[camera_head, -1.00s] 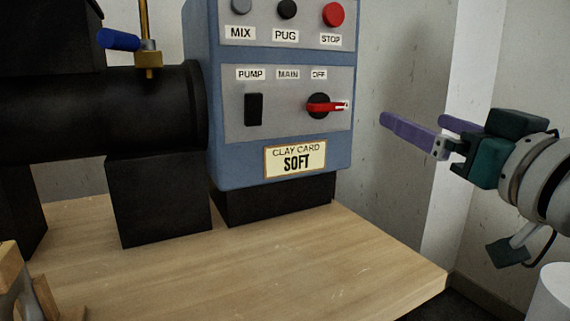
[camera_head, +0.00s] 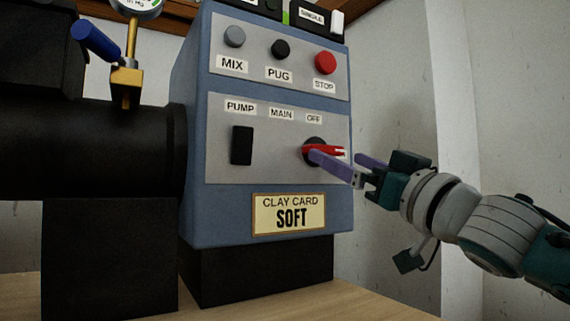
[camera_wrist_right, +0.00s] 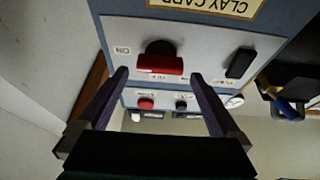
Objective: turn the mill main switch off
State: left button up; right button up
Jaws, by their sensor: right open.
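The mill main switch is a red rotary handle (camera_head: 332,152) on a black round base on the grey panel. The handle lies level, pointing right, under the MAIN and OFF labels. In the right wrist view the red handle (camera_wrist_right: 160,64) lies ahead of and between the two purple fingers. My right gripper (camera_head: 340,162) is open at the switch, one finger overlapping the handle in the head view. I cannot tell whether it touches. In the right wrist view the gripper (camera_wrist_right: 158,82) shows both fingers spread wide. My left gripper is not in view.
The blue control box (camera_head: 270,185) also carries a black PUMP rocker (camera_head: 242,145), a red STOP button (camera_head: 325,62), a black PUG button (camera_head: 280,49) and a grey MIX button (camera_head: 234,36). A clay card (camera_head: 289,215) reads SOFT. Free space lies right of the box.

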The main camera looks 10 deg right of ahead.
aim_at(329, 153)
jog(key=shift+b+x, duration=0.4)
jog(key=shift+x, duration=1.35)
jog(key=c, duration=1.1)
